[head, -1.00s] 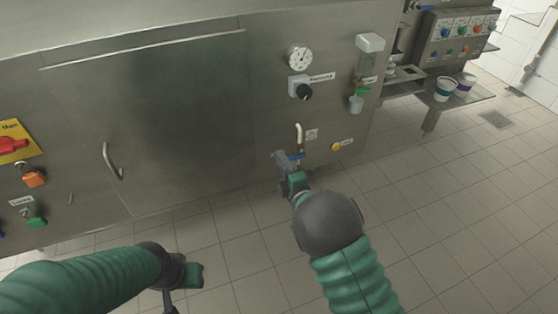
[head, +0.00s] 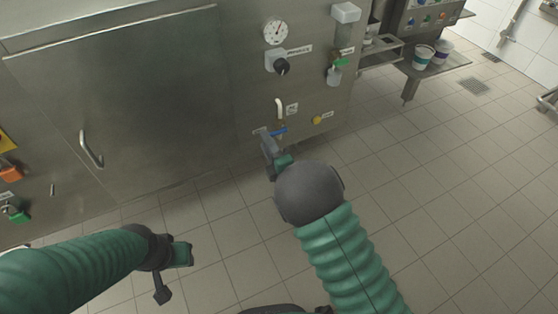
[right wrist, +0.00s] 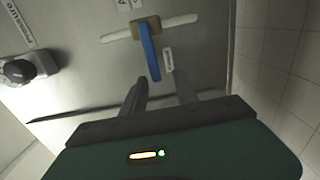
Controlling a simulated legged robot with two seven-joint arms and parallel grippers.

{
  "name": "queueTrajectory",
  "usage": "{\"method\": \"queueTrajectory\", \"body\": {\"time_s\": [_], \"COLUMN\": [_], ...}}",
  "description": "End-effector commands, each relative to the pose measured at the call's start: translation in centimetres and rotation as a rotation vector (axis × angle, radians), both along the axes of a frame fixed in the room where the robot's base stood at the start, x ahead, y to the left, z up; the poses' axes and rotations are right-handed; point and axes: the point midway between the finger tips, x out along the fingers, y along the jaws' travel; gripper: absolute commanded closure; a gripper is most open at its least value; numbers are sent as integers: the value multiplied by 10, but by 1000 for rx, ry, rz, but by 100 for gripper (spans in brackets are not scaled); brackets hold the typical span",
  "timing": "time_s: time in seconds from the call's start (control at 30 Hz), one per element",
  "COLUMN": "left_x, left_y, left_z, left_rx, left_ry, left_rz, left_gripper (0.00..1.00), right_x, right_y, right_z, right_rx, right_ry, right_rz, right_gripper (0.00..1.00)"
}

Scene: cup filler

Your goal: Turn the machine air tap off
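The air tap's blue lever (head: 279,131) is low on the machine front in the head view, under a curved white pipe (head: 279,107). In the right wrist view the blue lever (right wrist: 149,52) sticks out crosswise from a brass tap body (right wrist: 146,26) on the white pipe. My right gripper (head: 268,150) is just below and left of the lever in the head view. In the right wrist view its fingers (right wrist: 158,93) are apart, with the lever's free end ahead of the gap; contact is unclear. My left gripper (head: 172,272) hangs away from the machine; its finger gap is unclear.
A black knob (head: 281,66) and a gauge (head: 277,31) are above the tap. A yellow button (head: 317,120) is to its right. A door handle (head: 90,150) sticks out at left. The tiled floor (head: 460,200) at right is clear.

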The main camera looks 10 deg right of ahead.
Motion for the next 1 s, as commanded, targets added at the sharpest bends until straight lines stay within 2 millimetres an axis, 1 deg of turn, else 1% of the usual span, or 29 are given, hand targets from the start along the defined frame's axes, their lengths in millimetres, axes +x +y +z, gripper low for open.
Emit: {"method": "queueTrajectory", "body": {"time_s": [0.03, 0.1, 0.3, 0.4, 0.5, 0.63, 1.0], "left_x": [0, 0, 0, 0, 0, 0, 0], "left_y": [0, 0, 0, 0, 0, 0, 0], "left_z": [10, 17, 32, 36, 38, 38, 38], "left_rx": [0, 0, 0, 0, 0, 0, 0], "left_ry": [0, 0, 0, 0, 0, 0, 0], "left_rz": [0, 0, 0, 0, 0, 0, 0], "left_gripper": [64, 64, 64, 64, 64, 64, 64], "right_x": [-13, -33, -89, -111, -126, -135, -135], "right_y": [-4, -11, -29, -35, -40, -42, -43], "right_z": [4, 5, 2, 1, 0, 0, -1], "right_rx": [-2, -2, -4, -2, -2, -1, -1], "right_ry": [5, 6, 8, 8, 7, 4, 2], "right_rz": [-1, -1, -1, 0, 1, 2, 2], "right_gripper": [65, 65, 65, 65, 65, 65, 65]}}
